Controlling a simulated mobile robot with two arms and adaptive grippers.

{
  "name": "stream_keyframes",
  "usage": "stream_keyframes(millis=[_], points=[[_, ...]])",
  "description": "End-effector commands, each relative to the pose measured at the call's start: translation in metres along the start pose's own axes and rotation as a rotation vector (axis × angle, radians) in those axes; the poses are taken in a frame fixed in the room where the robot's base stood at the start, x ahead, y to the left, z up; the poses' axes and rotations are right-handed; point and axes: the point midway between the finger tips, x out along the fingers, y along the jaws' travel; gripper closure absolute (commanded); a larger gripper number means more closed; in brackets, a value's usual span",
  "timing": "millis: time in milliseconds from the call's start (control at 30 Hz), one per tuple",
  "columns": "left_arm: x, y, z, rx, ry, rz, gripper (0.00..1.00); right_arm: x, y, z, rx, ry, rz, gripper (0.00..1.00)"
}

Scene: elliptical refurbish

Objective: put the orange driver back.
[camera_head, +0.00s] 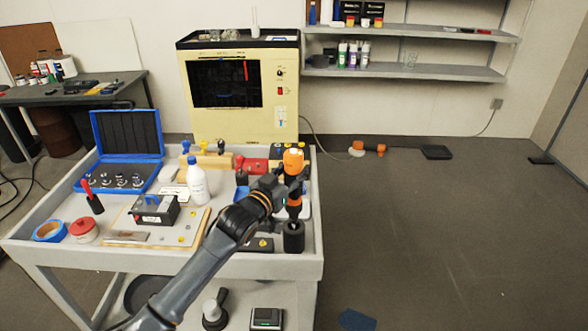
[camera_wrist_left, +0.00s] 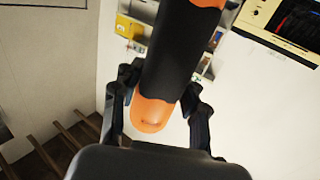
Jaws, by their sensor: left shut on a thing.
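The orange driver (camera_head: 293,161) has orange ends and a black middle. It stands roughly upright near the cart's right front corner. My left gripper (camera_head: 289,187) is shut on it around its body. In the left wrist view the driver (camera_wrist_left: 172,62) lies between the two fingers (camera_wrist_left: 158,108), its rounded orange end toward the palm. Directly below the driver in the head view is a black cylindrical holder (camera_head: 292,238) on the cart. I cannot tell whether the driver's lower end is inside the holder or just above it. My right gripper is not in view.
The grey cart (camera_head: 150,257) also carries a white bottle (camera_head: 197,184), a black box (camera_head: 156,211), a blue open case (camera_head: 118,180), blue tape (camera_head: 50,231) and a red-lidded tin (camera_head: 83,230). A cream machine (camera_head: 228,125) stands behind. The floor to the right is mostly clear.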

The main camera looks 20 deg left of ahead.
Motion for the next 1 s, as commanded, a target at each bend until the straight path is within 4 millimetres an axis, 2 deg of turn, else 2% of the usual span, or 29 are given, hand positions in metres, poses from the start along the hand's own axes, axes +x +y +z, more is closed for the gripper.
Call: stream_keyframes(millis=[600, 1000], points=[[0.0, 0.0, 0.022, 0.001, 0.005, 0.0, 1.0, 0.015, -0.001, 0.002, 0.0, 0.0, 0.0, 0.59], [0.0, 0.0, 0.022, 0.001, 0.005, 0.001, 1.0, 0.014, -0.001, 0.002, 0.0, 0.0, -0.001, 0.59]])
